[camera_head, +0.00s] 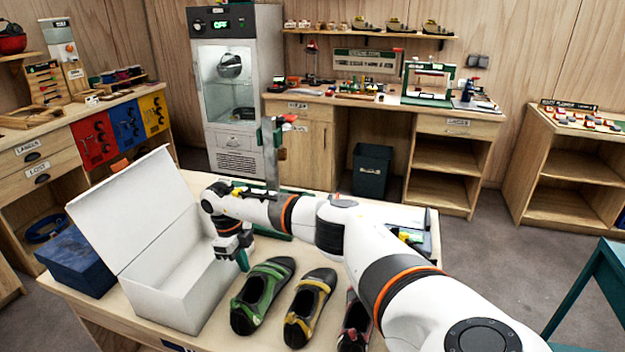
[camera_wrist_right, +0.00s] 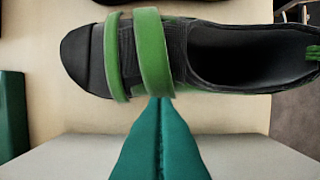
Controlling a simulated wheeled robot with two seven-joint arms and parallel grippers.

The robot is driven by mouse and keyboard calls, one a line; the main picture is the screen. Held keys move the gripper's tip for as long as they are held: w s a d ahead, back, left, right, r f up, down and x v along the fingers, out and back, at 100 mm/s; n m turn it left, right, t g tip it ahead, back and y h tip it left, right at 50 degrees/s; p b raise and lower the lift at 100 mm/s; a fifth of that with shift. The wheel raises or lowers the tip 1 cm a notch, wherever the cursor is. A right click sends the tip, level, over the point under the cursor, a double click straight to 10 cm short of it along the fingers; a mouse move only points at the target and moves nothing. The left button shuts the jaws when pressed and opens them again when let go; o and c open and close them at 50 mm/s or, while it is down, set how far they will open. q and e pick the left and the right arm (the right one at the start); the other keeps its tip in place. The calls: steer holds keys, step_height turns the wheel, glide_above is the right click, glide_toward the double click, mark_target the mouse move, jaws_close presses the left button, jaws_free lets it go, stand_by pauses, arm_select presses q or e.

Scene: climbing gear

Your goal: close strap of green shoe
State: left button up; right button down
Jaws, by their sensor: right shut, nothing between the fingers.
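The green shoe (camera_head: 262,295) stands on the table with its opening up, beside the white box. In the right wrist view the green shoe (camera_wrist_right: 230,55) lies across the top, dark toe to the left. Two green straps (camera_wrist_right: 152,52) cross its front; one has its end at the shoe's near edge. My right gripper (camera_head: 243,262) is at the shoe's left side. In the wrist view its teal fingers (camera_wrist_right: 160,100) are shut and empty, tips close to the strap's lower end; I cannot tell if they touch. My left gripper is out of view.
The open white box (camera_head: 170,285) stands left of the shoe, close to my right gripper. A yellow shoe (camera_head: 308,305) and a red-trimmed shoe (camera_head: 354,325) stand to the right, the latter partly behind my arm. A blue box (camera_head: 75,262) is at the far left.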

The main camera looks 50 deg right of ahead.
steer(key=shift+r, duration=0.1)
stand_by(0.3)
step_height(320, 180, up, 13)
steer(key=w+b, duration=0.1)
steer(key=w, duration=0.1)
steer(key=shift+a, duration=0.45)
steer(key=shift+r, duration=0.1)
